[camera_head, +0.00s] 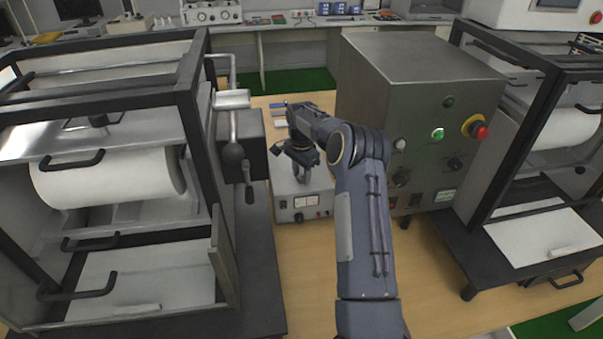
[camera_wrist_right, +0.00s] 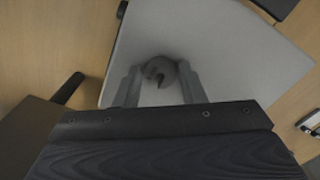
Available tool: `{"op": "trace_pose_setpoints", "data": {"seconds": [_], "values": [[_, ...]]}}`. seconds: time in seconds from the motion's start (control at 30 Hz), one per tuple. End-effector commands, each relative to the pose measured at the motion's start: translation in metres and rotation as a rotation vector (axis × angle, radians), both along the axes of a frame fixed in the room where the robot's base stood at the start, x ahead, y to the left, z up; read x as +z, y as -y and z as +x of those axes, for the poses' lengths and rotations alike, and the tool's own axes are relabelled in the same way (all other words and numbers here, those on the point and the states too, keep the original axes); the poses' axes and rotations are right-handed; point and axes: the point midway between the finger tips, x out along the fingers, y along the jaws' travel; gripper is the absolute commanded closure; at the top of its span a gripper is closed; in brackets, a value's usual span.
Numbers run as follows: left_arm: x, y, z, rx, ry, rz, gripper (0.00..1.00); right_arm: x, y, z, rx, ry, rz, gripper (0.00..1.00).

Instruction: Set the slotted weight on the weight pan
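My right gripper (camera_head: 301,166) hangs over a small light-grey instrument box (camera_head: 318,198) in the middle of the table in the head view. In the right wrist view, the slotted weight (camera_wrist_right: 168,68), a small grey disc with a dark slot, sits between the two fingertips of the right gripper (camera_wrist_right: 159,76). The fingers seem to touch it on both sides. The pale box top (camera_wrist_right: 225,50) lies behind it; the gap between them cannot be judged. I cannot pick out the weight pan for sure. My left gripper is not in view.
A black-framed machine with a white roll (camera_head: 110,178) stands at left, its handle (camera_head: 233,152) near the gripper. A metal control cabinet (camera_head: 405,85) with a red knob (camera_head: 478,130) stands close at right. A second framed machine (camera_head: 545,150) is at far right. Bare wooden table (camera_head: 440,285) shows in front.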

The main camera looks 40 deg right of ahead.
Motion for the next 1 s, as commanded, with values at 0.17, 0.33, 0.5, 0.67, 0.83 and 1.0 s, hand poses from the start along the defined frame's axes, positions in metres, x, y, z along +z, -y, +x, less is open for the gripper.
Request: {"op": "trace_pose_setpoints", "data": {"seconds": [0.17, 0.33, 0.5, 0.67, 0.83, 1.0], "values": [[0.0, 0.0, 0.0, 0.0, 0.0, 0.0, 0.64, 0.0, 0.0, 0.0, 0.0, 0.0, 0.0, 0.48], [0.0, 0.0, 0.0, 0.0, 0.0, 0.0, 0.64, 0.0, 0.0, 0.0, 0.0, 0.0, 0.0, 0.48], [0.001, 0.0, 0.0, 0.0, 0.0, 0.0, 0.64, 0.01, 0.0, 0.0, 0.0, 0.001, -0.001, 0.48], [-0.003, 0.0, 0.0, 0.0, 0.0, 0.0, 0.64, 0.038, 0.0, 0.001, 0.0, 0.005, -0.002, 0.48], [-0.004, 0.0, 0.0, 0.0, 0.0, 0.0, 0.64, 0.077, 0.0, 0.001, 0.0, 0.004, -0.002, 0.48], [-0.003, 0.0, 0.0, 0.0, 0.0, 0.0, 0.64, 0.107, 0.0, 0.001, -0.001, 0.003, -0.001, 0.48]]}}
